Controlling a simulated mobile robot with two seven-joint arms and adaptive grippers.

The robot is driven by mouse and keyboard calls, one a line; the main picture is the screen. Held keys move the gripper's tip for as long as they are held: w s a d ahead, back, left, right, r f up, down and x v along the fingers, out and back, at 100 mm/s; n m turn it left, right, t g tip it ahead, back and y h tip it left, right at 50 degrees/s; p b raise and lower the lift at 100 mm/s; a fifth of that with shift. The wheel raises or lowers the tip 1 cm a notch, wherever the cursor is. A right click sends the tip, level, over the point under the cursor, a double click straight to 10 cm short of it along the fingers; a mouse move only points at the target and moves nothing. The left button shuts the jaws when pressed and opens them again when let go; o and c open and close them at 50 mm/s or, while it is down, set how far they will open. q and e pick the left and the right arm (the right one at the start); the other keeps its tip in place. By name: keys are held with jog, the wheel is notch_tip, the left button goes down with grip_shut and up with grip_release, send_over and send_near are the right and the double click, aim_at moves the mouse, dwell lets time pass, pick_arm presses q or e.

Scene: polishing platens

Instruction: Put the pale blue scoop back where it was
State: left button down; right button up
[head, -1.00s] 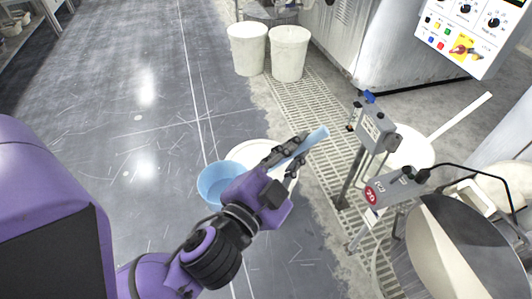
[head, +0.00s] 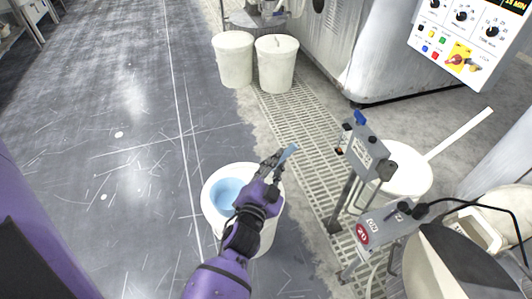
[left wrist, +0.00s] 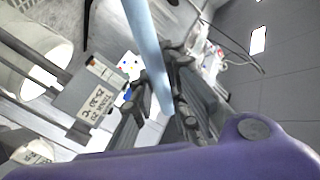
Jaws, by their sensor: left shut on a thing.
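The pale blue scoop (head: 228,192) shows in the head view with its round bowl over or inside the mouth of a white bucket (head: 262,238); I cannot tell how deep it sits. My left gripper (head: 274,163) is shut on the scoop's handle, whose end sticks out beyond the fingers. In the left wrist view the pale blue handle (left wrist: 148,45) runs between the fingers of the left gripper (left wrist: 166,92). My left forearm hides part of the bucket. My right gripper is not in view.
Two white bins (head: 276,62) stand at the back. A grey control box on a post (head: 364,150) and a white tub with a pale stick (head: 405,178) are to the right. A floor grate (head: 305,130) runs past the bucket. The floor at left is clear.

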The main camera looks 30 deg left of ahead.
pick_arm(q)
jog(key=w+a+f+b, duration=0.3)
jog(key=w+f+b, duration=0.7)
jog(key=f+b, duration=0.1)
jog(key=shift+w+a+f, duration=0.2)
jog(key=shift+a+f, duration=0.05)
jog(key=shift+f, duration=0.05)
jog(key=c, duration=2.2)
grip_release()
jog(key=shift+f, duration=0.2)
jog(key=o, duration=0.5)
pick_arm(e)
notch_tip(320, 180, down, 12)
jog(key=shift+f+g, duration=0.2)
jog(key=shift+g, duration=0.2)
pick_arm(q)
jog(key=shift+r, duration=0.2)
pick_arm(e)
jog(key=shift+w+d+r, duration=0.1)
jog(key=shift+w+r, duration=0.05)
